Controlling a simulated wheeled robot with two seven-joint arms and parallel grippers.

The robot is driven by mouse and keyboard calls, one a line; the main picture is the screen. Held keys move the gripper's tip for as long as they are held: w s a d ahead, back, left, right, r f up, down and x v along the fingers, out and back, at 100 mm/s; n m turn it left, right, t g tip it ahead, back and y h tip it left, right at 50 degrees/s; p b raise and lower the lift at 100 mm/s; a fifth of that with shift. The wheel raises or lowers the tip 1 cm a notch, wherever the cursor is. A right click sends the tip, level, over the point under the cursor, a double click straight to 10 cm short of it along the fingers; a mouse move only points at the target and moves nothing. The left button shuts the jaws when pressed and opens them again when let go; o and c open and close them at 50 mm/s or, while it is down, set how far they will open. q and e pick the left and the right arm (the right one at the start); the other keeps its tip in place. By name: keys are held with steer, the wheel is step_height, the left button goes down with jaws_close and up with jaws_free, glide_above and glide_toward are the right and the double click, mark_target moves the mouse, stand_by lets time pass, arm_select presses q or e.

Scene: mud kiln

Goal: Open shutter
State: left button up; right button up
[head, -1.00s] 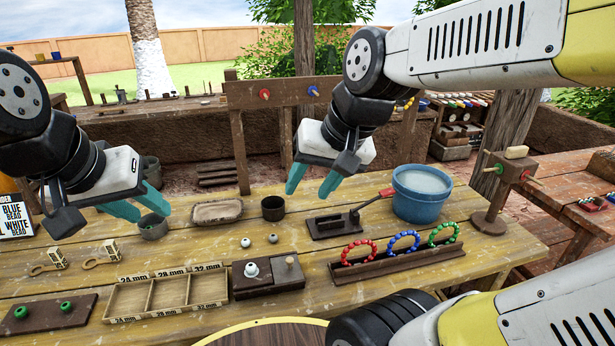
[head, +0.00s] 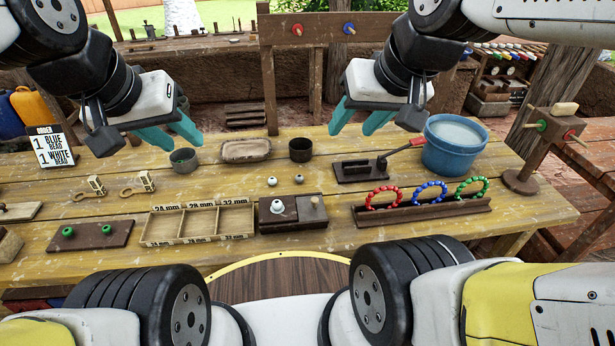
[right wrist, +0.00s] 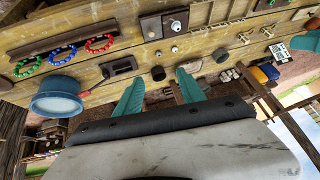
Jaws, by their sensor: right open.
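A dark flat plate (head: 358,171) with a raised black handle lies on the bench, with a red-tipped lever (head: 402,147) at its right end. I cannot tell from the picture whether this is the shutter. The plate also shows in the right wrist view (right wrist: 119,66). My right gripper (head: 352,132) is open and empty, above and behind the bench near the plate, not touching it; its fingers also show in the right wrist view (right wrist: 160,76). My left gripper (head: 184,142) is open and empty, appearing close to a small grey cup (head: 184,167).
A blue bucket (head: 449,158) stands right of the plate. A rack (head: 420,215) with red, blue and green bead rings is in front. A compartment tray (head: 193,240), a bead block (head: 306,222) and a dark cup (head: 300,157) stand on the bench.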

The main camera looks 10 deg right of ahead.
steer(key=shift+c, duration=0.7)
